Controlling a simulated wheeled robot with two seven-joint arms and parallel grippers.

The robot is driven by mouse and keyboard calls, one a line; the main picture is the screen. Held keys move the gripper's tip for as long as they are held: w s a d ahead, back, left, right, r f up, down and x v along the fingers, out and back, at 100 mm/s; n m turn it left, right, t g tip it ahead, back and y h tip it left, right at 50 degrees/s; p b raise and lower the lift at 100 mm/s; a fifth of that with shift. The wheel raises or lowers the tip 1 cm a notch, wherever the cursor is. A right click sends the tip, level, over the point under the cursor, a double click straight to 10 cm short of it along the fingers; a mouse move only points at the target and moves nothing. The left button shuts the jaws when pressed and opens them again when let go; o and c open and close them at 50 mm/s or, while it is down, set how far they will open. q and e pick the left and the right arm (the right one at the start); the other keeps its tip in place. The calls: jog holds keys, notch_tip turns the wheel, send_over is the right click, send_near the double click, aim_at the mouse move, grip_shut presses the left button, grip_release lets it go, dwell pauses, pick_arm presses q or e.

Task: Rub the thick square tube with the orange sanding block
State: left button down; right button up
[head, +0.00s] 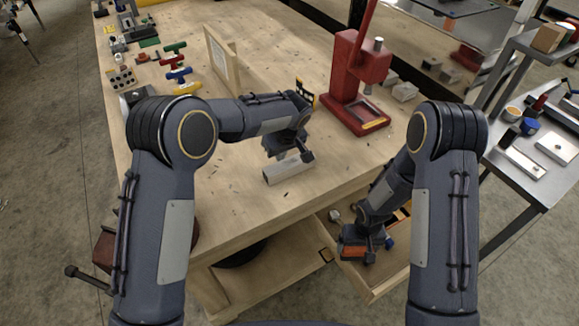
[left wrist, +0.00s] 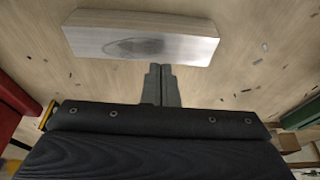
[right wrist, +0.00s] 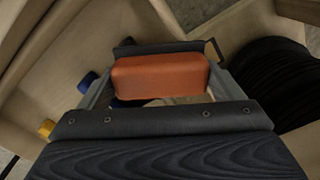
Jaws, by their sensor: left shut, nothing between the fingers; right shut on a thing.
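The thick square tube (head: 288,172) lies on the wooden bench top near its front edge. In the left wrist view the tube (left wrist: 185,46) shows a dark oval smudge on its upper face. My left gripper (head: 291,158) is shut and empty, just beyond the tube; its fingertips (left wrist: 161,68) point at the tube's side, and I cannot tell whether they touch. My right gripper (head: 358,254) is at the open drawer, shut on the orange sanding block (head: 352,252). The block (right wrist: 160,76) sits between its fingers in the right wrist view.
The open drawer (head: 372,289) holds small items, one blue (right wrist: 87,82) and one yellow (right wrist: 46,129). A red press (head: 356,80) and an upright wooden board (head: 222,60) stand farther back. Coloured clamps (head: 178,74) lie at the left. The bench around the tube is mostly clear.

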aim_at(281, 163)
pick_arm(q)
jog(key=shift+f+b, duration=0.45)
jog(key=shift+f, duration=0.1)
pick_arm(e)
jog(key=shift+f, duration=0.45)
pick_arm(q)
jog(key=shift+r, duration=0.15)
jog(key=shift+r+p, duration=1.25)
jog(key=shift+r, duration=1.55)
pick_arm(e)
jog(key=shift+r, duration=1.3)
pick_arm(q)
jog(key=shift+r, duration=0.1)
jog(key=shift+r, duration=0.1)
